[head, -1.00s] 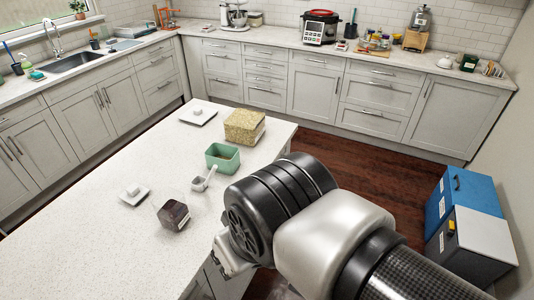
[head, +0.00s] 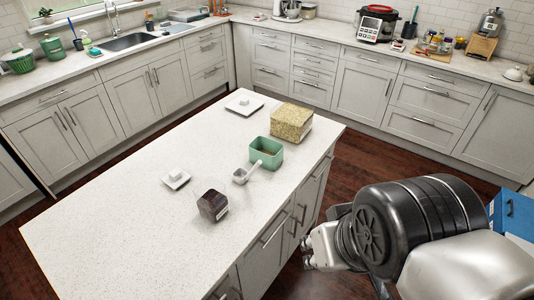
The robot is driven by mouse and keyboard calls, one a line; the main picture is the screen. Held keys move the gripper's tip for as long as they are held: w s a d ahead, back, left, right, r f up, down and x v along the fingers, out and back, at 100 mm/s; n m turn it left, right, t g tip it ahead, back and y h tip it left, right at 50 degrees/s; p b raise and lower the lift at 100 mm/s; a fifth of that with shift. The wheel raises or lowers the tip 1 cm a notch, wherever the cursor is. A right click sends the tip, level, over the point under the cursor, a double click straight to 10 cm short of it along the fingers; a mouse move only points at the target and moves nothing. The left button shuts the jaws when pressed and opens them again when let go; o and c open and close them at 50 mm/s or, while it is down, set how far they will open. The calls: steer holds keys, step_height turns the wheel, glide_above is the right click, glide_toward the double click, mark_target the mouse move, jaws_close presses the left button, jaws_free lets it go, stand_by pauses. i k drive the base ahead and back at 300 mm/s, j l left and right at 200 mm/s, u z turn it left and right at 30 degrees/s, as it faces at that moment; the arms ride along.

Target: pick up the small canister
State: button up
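A small dark, block-shaped canister (head: 212,206) with a pale label stands on the white island counter (head: 120,215), near its right edge. A green open container (head: 266,153) stands farther back, and a larger canister (head: 291,122) with grain-coloured contents stands behind that. The dark one looks the smallest of the three. My gripper (head: 312,257) is at the lower right, beyond the island's right edge and apart from everything on the counter. My arm partly hides it, and its fingers are too small and dark to read.
A white scoop (head: 241,175) lies against the green container. Two white square lids with knobs lie on the island, one at the back (head: 244,103) and one left of the dark canister (head: 176,179). A blue box (head: 512,212) stands at the right. The island's front left is clear.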

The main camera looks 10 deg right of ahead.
mark_target(210, 195)
steer(key=j+z, duration=0.4)
steer(key=i+j+z, duration=0.1)
steer(key=j+z, duration=0.25)
